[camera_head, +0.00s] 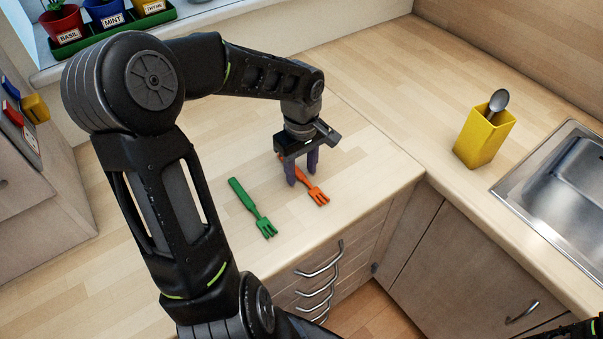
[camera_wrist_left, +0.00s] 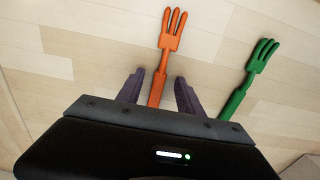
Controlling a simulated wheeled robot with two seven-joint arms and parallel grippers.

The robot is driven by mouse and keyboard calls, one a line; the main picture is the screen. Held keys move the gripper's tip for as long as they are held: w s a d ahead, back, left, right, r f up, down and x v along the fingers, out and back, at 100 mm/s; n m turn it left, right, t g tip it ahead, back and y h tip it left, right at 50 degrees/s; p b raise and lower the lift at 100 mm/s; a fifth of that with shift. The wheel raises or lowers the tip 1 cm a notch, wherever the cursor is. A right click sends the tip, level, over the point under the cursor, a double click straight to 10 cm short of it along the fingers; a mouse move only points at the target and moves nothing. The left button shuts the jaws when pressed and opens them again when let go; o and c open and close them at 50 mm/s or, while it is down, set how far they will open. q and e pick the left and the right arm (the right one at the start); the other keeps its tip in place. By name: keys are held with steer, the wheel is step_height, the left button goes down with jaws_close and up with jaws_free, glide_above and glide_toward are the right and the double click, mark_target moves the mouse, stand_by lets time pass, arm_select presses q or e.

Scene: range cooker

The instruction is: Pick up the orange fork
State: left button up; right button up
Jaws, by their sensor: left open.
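The orange fork (camera_head: 314,191) lies on the wooden counter near the counter's corner, its tines toward the front edge. In the left wrist view the orange fork (camera_wrist_left: 167,52) runs between my two fingers, its handle end hidden behind my gripper body. My left gripper (camera_head: 302,182) points down over the fork's handle and is open, one finger on each side. It also shows in the left wrist view (camera_wrist_left: 159,90). I cannot tell how far the fingertips are above the counter. My right gripper is not clearly in view; only a dark arm part shows at the bottom right.
A green fork (camera_head: 252,207) lies on the counter left of the orange one, also seen in the left wrist view (camera_wrist_left: 249,78). A yellow holder (camera_head: 482,138) with a grey spoon (camera_head: 498,101) stands near the metal sink (camera_head: 560,190). Potted herbs stand on a green tray (camera_head: 166,14).

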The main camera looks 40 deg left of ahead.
arm_select(q)
steer(key=shift+f, duration=0.1)
steer(key=shift+c, duration=0.4)
jaws_close()
stand_by(0.4)
